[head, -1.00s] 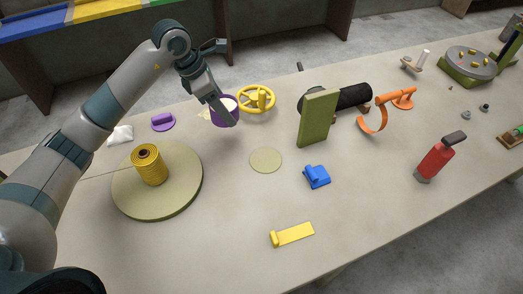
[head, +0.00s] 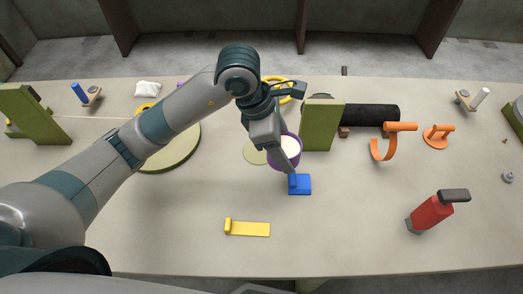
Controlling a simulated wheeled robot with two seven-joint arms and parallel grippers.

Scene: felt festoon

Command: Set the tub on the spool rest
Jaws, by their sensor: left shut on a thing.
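The tub (head: 291,145) is purple with a white inside or filling, near the middle of the head view. My left gripper (head: 284,158) is shut on it from the left, covering its left side. The tub appears between the pale round disc (head: 253,154) and the upright green block (head: 319,126), just behind the blue piece (head: 302,185). Its height above the table is hard to tell. The large olive round base (head: 182,153) is partly behind my left arm, and the spool it carried is mostly hidden. I cannot tell which piece is the spool rest. My right gripper is out of view.
A yellow strip (head: 250,229) lies in front. A black roll (head: 370,115), orange hook piece (head: 385,150) and red bottle-like tool (head: 431,213) are to the right. A yellow wheel (head: 284,82) is behind my gripper. The front middle of the table is mostly clear.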

